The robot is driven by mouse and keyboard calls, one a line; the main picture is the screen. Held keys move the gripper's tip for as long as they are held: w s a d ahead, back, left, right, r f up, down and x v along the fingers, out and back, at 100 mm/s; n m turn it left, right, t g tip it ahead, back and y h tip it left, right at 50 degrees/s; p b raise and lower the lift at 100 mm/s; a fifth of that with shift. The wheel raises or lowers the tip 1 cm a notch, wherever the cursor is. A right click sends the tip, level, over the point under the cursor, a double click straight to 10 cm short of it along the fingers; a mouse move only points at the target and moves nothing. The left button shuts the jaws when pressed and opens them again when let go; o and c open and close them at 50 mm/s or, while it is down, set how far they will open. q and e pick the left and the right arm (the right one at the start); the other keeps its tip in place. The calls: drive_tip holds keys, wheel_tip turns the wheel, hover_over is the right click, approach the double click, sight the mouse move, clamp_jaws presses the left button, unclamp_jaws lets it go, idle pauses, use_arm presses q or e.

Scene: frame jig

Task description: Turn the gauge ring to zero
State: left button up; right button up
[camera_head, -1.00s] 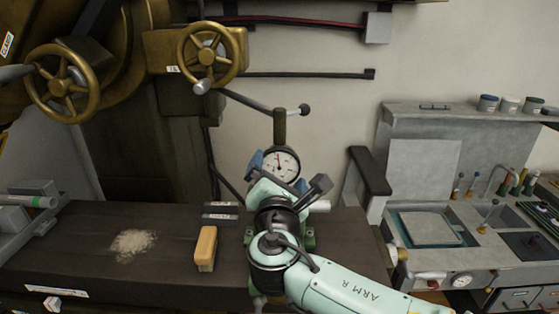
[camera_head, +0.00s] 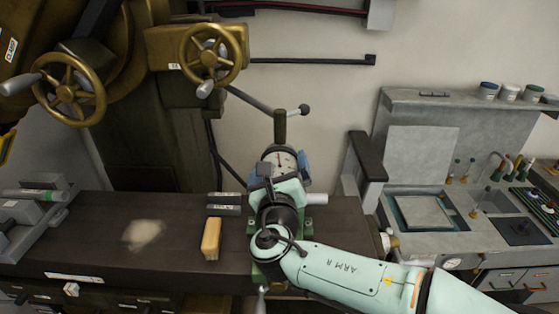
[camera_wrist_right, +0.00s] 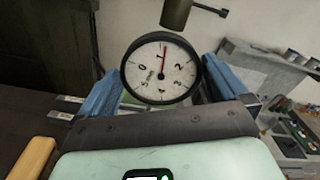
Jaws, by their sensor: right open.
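The gauge (camera_head: 283,158) has a round white dial and a dark ring, and sits at the back of the dark bench. In the right wrist view the gauge (camera_wrist_right: 160,70) shows a red needle pointing up, just right of the 1; the 0 is at the dial's left. My right gripper (camera_head: 283,163) is open, with one blue-padded finger on each side of the gauge. In the wrist view both fingers of the right gripper (camera_wrist_right: 161,83) flank the ring, and contact cannot be told. My left gripper is out of view.
A dark post (camera_head: 279,125) stands just behind the gauge. A yellow block (camera_head: 211,239) and dark bars (camera_head: 224,204) lie to its left on the bench (camera_head: 180,215).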

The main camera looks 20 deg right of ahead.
drive_tip(key=shift+s+n, duration=0.4)
drive_tip(key=shift+n, duration=0.1)
drive_tip(key=shift+w, duration=0.25)
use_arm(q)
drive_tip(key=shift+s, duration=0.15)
use_arm(e)
drive_tip(key=shift+s, duration=0.2)
drive_tip(key=shift+c, duration=0.3)
drive_tip(key=c, duration=0.4)
drive_tip(key=shift+c, duration=0.2)
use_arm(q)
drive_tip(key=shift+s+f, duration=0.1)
